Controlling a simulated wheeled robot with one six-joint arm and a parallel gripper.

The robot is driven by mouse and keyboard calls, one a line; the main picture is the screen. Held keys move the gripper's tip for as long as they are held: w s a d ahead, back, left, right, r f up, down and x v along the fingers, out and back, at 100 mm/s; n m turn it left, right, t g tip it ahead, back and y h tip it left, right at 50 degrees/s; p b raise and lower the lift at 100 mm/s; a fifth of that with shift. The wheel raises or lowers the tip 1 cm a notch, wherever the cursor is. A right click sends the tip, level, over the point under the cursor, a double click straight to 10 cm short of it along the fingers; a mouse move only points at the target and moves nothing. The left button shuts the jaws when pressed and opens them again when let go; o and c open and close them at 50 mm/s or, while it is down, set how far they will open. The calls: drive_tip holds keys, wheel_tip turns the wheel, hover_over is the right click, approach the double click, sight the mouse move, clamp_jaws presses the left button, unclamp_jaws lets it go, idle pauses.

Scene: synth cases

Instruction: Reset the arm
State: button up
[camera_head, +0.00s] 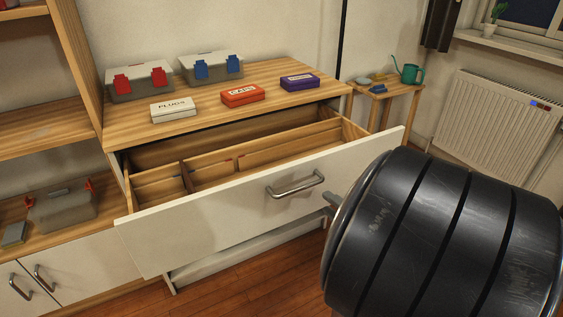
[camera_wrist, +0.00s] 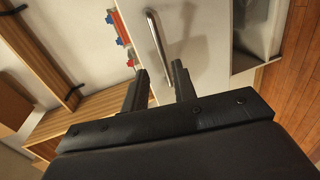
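My gripper shows in the wrist view (camera_wrist: 160,70) with its two black fingers apart and nothing held between them. The metal drawer handle (camera_wrist: 157,40) lies beyond the fingertips, and its lower end appears between them in that picture. In the head view my dark arm covers the lower right and hides most of the gripper. Only a small grey part shows left of the arm, a little right of the drawer handle (camera_head: 295,186). The white-fronted drawer (camera_head: 210,222) is pulled open.
The drawer has wooden dividers (camera_head: 185,178). On the cabinet top (camera_head: 200,122) stand a white PLUGS box (camera_head: 172,110), a red CAPS box (camera_head: 243,95), a purple box (camera_head: 300,81) and two grey cases with red and blue latches. A side table with a watering can (camera_head: 411,75) stands behind, near a radiator (camera_head: 490,125).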

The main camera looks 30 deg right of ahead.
sight(307, 187)
drive_tip(key=shift+w, duration=0.15)
drive_tip(key=shift+b+x, duration=1.55)
drive_tip(key=shift+x, duration=3.75)
